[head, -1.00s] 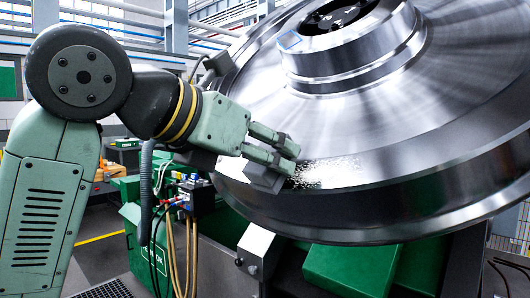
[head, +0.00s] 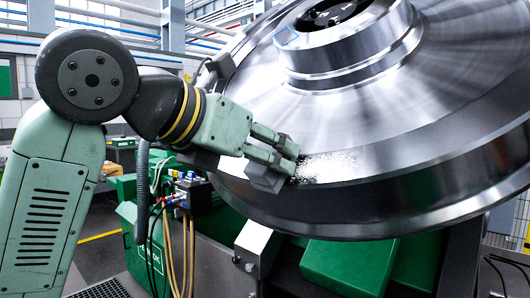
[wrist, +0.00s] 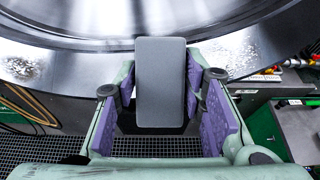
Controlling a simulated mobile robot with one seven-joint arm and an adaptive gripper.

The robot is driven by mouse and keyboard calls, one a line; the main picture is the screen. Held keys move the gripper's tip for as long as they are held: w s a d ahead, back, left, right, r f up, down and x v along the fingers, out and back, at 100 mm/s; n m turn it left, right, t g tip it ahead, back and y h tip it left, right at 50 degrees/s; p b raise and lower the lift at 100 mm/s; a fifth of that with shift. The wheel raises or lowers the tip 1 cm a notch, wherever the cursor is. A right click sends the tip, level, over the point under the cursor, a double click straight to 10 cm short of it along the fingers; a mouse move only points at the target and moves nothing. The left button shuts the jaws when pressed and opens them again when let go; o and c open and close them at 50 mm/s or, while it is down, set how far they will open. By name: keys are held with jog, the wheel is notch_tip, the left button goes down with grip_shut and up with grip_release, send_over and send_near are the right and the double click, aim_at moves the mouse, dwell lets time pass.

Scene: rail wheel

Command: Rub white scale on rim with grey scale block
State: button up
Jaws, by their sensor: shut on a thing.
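The large steel wheel (head: 440,165) is tilted, and its rim faces my arm. White scale (head: 328,166) lies as a speckled patch on the rim, just right of my gripper (head: 283,150). My gripper is shut on the grey scale block (head: 265,178), which is at the rim's left part, beside the patch. In the wrist view the block (wrist: 160,75) stands between the purple finger pads, its far end over the rim. White scale shows there to its left (wrist: 22,68) and right (wrist: 222,52). Whether the block touches the rim is hidden.
A green machine base (head: 345,268) and a metal bracket (head: 257,245) sit below the wheel. Hoses (head: 180,250) and a connector block (head: 193,190) are under my forearm. A dark floor grating (wrist: 60,155) lies below.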

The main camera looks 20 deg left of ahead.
jog(key=shift+w+d+f, duration=0.1)
jog(key=shift+w+f, duration=0.1)
jog(key=shift+s+d+r, duration=0.1)
jog(key=shift+d+r, duration=0.05)
jog(key=shift+d, duration=0.45)
jog(key=shift+s+d+r, duration=0.1)
jog(key=shift+s+d, duration=0.05)
jog(key=shift+d, duration=0.5)
jog(key=shift+s+d+r, duration=0.1)
jog(key=shift+d+r, duration=0.05)
jog(key=shift+d, duration=0.45)
jog(key=shift+s+d+r+b, duration=0.15)
jog(key=shift+d+r, duration=0.05)
jog(key=shift+d, duration=1)
jog(key=shift+s+d+r+b, duration=0.15)
jog(key=shift+s+d, duration=0.05)
jog(key=shift+d, duration=1.05)
jog(key=shift+s+d+r+b, duration=0.15)
jog(key=shift+d+r, duration=0.05)
jog(key=shift+d, duration=1)
jog(key=shift+w+a+f, duration=0.3)
jog(key=shift+a+f, duration=0.05)
jog(key=shift+a, duration=1.5)
jog(key=shift+w+a+f, duration=0.3)
jog(key=shift+a+f, duration=0.05)
jog(key=shift+a, duration=1.5)
jog(key=shift+w+a+f, duration=0.3)
jog(key=shift+a+f, duration=0.05)
jog(key=shift+a, duration=1.5)
jog(key=shift+p, duration=0.3)
